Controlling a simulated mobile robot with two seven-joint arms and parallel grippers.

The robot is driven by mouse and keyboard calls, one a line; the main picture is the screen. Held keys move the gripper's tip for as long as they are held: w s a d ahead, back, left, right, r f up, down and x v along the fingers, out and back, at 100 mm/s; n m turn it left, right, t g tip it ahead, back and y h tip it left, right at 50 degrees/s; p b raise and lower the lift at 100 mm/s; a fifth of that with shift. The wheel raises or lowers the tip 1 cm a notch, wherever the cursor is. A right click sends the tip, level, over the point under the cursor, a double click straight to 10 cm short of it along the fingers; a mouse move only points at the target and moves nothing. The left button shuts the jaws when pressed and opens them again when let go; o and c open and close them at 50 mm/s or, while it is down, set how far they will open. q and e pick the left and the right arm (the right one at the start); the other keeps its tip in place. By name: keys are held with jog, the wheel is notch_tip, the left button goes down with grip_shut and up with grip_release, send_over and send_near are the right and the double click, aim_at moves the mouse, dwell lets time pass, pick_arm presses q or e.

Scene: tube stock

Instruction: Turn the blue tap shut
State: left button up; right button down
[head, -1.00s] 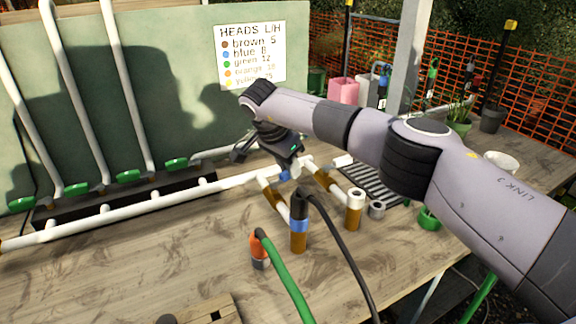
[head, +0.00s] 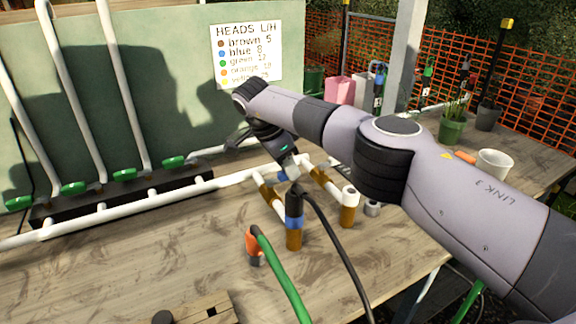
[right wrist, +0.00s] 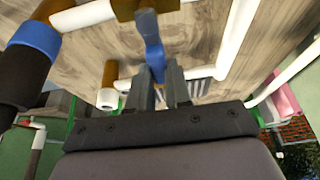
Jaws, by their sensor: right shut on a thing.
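The blue tap (head: 283,177) sits on the white pipework on the bench, where a short branch leaves the main pipe. In the right wrist view its blue handle (right wrist: 153,50) stands between the fingers. My right gripper (head: 288,168) reaches down over the tap from behind and is shut on the handle. Its two grey fingers (right wrist: 160,88) also show in the right wrist view. The fingers hide part of the tap in the head view, so the handle's exact angle is hard to tell. My left gripper is not in view.
A black, blue-banded hose connector (head: 294,208) stands upright close in front of the tap. An orange connector (head: 253,243) with a green hose is nearer. A white-topped brown pipe stub (head: 349,205) stands to the right. Several green taps line the manifold at left. The bench's front left is mostly clear.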

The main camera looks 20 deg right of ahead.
aim_at(278, 174)
jog(key=c, duration=1)
grip_release()
jog(key=shift+c, duration=0.2)
jog(key=shift+v, duration=3.55)
jog(key=shift+d, duration=0.1)
